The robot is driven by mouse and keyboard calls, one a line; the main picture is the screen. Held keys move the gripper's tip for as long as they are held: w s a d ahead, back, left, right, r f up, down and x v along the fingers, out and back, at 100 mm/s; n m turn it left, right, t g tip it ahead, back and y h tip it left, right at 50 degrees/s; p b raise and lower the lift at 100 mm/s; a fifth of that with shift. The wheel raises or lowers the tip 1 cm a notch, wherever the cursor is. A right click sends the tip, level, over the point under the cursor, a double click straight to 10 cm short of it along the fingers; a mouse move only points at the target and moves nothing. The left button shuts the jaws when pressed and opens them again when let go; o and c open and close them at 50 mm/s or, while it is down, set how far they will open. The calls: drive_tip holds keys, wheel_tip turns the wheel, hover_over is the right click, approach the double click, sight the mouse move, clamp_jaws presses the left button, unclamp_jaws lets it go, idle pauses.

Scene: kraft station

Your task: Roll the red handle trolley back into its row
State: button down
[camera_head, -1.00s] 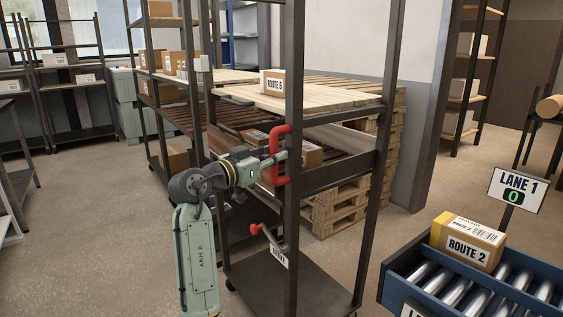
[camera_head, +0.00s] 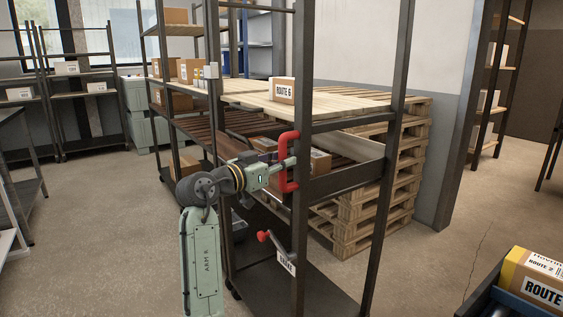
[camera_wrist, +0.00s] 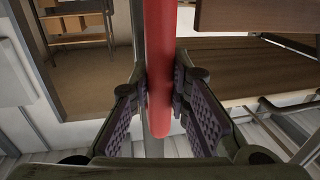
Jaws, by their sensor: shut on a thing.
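The trolley (camera_head: 374,226) is a tall dark metal frame with a wooden upper shelf and a dark bottom deck, standing on castors at the middle of the head view. Its red handle (camera_head: 284,172) is a C-shaped bar on the near upright. My gripper (camera_head: 284,164) is shut on the handle's vertical part. In the wrist view the red bar (camera_wrist: 159,60) runs down between my two padded fingers (camera_wrist: 159,95). A second red part, a brake-like lever (camera_head: 264,237), sits lower on the frame beside a small label. The trolley's row cannot be made out for certain.
Stacked wooden pallets (camera_head: 375,222) stand close behind the trolley. A shelf rack (camera_head: 163,100) with boxes stands behind it at left.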

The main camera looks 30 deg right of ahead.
drive_tip(key=shift+w+a+r, duration=0.15)
drive_tip(key=shift+w, duration=0.05)
drive_tip(key=c, duration=1.9)
unclamp_jaws()
drive_tip(key=o, duration=0.4)
drive_tip(key=v, duration=1.1)
drive_tip(key=shift+s+a, duration=0.2)
drive_tip(key=shift+a, duration=0.2)
